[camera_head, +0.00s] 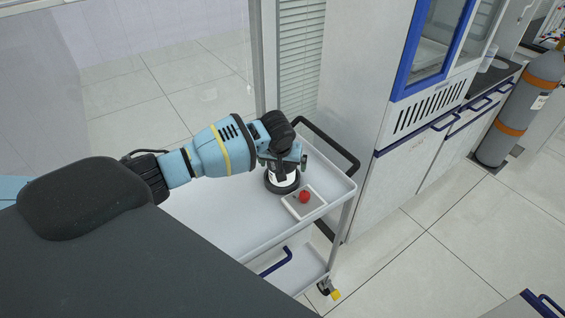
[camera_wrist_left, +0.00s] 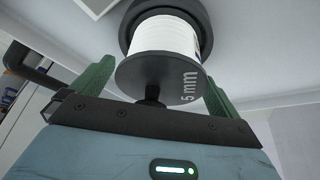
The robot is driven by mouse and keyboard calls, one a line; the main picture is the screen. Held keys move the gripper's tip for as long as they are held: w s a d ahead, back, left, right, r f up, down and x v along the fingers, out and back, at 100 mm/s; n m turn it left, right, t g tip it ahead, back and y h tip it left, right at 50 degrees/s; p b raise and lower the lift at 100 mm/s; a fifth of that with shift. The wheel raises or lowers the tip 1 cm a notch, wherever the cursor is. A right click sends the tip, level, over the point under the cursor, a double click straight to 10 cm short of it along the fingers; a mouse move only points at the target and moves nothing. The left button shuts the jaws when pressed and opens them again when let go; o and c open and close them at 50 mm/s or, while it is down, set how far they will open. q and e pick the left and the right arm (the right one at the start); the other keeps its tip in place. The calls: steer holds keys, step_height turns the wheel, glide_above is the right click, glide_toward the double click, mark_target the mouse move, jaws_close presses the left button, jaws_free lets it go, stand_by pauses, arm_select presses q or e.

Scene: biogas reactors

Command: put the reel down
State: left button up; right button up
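The reel (camera_wrist_left: 165,40) is a white drum with a dark end disc marked "5 mm" and a dark knob (camera_wrist_left: 152,97). Its wider black base (camera_head: 281,187) shows on the cart's white top in the head view, where the reel looks upright. My left gripper (camera_head: 283,164) is right over it. In the left wrist view its green fingers (camera_wrist_left: 158,85) stand wide apart on either side of the knob, clear of it. They lie close to the disc's edges; whether they touch the disc is hard to tell. My right gripper is not in view.
A small white tray (camera_head: 292,211) with a red round fruit (camera_head: 304,197) sits beside the reel on the cart (camera_head: 215,222). The cart has a black handle (camera_head: 335,145). A fume cabinet (camera_head: 400,150) stands to the right, with a gas cylinder beyond. The cart top left of the reel looks clear.

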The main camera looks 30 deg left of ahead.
arm_select(q)
steer(key=shift+r, duration=0.3)
steer(key=p+v, duration=0.2)
steer(key=v, duration=1)
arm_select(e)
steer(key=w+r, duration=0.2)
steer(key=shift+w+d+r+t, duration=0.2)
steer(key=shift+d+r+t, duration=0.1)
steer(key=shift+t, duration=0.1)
